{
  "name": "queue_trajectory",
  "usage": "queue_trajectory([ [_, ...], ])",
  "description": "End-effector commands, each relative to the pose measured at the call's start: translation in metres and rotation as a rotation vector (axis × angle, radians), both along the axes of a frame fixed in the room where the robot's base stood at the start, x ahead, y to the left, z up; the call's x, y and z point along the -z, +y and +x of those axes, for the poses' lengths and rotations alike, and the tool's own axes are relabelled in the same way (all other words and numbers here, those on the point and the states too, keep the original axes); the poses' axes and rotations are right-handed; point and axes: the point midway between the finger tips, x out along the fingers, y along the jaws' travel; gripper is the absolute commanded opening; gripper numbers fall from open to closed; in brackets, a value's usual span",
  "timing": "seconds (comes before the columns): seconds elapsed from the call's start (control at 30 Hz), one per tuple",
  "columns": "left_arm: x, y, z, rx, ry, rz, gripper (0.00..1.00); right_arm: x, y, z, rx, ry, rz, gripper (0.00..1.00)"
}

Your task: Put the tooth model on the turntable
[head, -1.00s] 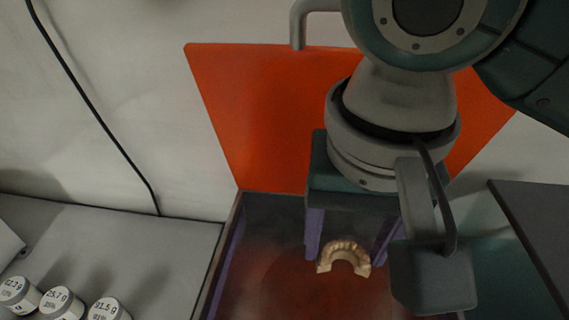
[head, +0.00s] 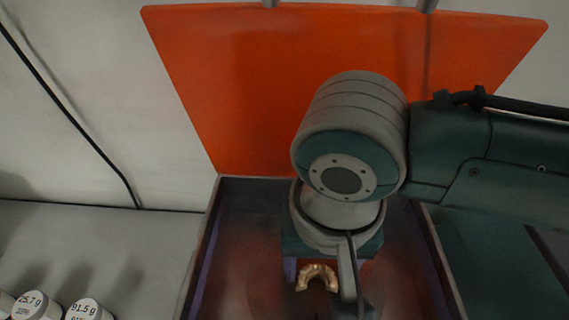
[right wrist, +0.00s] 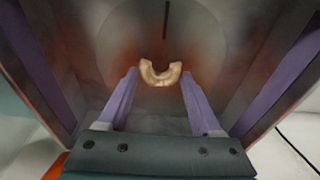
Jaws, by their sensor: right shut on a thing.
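The tooth model (head: 317,279) is a cream horseshoe-shaped arch. My right gripper (head: 318,270) is shut on it inside a dark open box. In the right wrist view the tooth model (right wrist: 160,76) sits between the tips of the two purple fingers of the right gripper (right wrist: 160,74). The turntable (right wrist: 205,45) shows there as a pale grey round disc with a dark line, beyond the tooth model. I cannot tell whether the tooth model touches the disc. In the head view my wrist hides part of the box floor. My left gripper is out of view.
The box walls (head: 203,248) rise close on both sides of my right gripper. An orange panel (head: 260,90) stands raised behind the box. Labelled white jars (head: 88,311) stand on the grey counter (head: 90,240) at left. A black cable (head: 75,115) hangs on the wall.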

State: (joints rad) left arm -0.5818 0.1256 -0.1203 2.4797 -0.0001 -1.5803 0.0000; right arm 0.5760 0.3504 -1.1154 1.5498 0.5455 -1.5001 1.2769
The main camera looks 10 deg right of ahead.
Motion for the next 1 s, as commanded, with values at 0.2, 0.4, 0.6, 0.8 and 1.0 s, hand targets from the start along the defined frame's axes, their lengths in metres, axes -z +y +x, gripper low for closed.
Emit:
queue_trajectory([
  [0.2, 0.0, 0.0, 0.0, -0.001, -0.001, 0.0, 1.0, 0.002, 0.0, 0.0, 0.001, 0.0, 0.0, 0.69],
  [0.4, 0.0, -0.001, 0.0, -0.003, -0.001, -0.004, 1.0, 0.002, 0.0, 0.0, 0.001, 0.0, 0.0, 0.92],
  [0.6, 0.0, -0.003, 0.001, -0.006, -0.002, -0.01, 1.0, 0.002, 0.0, 0.0, 0.001, 0.0, 0.0, 0.96],
  [0.8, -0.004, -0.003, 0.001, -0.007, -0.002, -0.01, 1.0, -0.008, 0.001, -0.001, 0.0, 0.0, 0.002, 0.96],
  [1.0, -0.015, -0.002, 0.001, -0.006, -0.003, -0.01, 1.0, -0.049, 0.003, -0.005, -0.001, -0.002, 0.004, 0.96],
])
